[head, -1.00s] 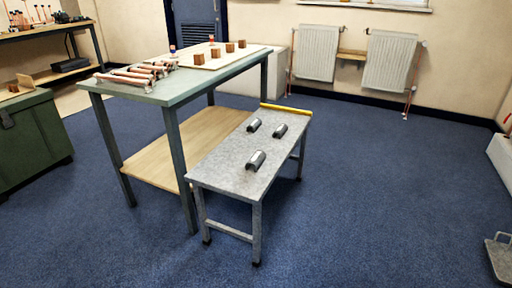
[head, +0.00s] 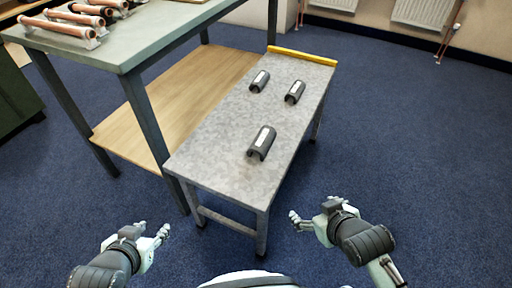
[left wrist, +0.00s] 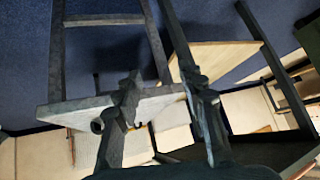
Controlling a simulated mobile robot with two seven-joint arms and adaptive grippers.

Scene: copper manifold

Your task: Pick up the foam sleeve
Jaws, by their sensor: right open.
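Three dark grey foam sleeves, each arched with a pale label on top, lie on the low grey bench (head: 215,150). The nearest sleeve (head: 262,142) is apart from the far left sleeve (head: 260,81) and the far right sleeve (head: 294,93). My left gripper (head: 153,230) is low in front of the bench, to its left. It is open and empty, fingers spread, in the left wrist view (left wrist: 162,78). That view is upside down; a dark round end at the bench edge may be a sleeve. My right gripper (head: 297,220) is open and empty, right of the bench's near end.
A taller green-grey table (head: 135,48) with copper pipe pieces (head: 65,27) and a wooden lower shelf (head: 175,103) stands left of the bench. A yellow strip (head: 302,55) edges the bench's far end. Blue carpet (head: 410,150) is clear on the right.

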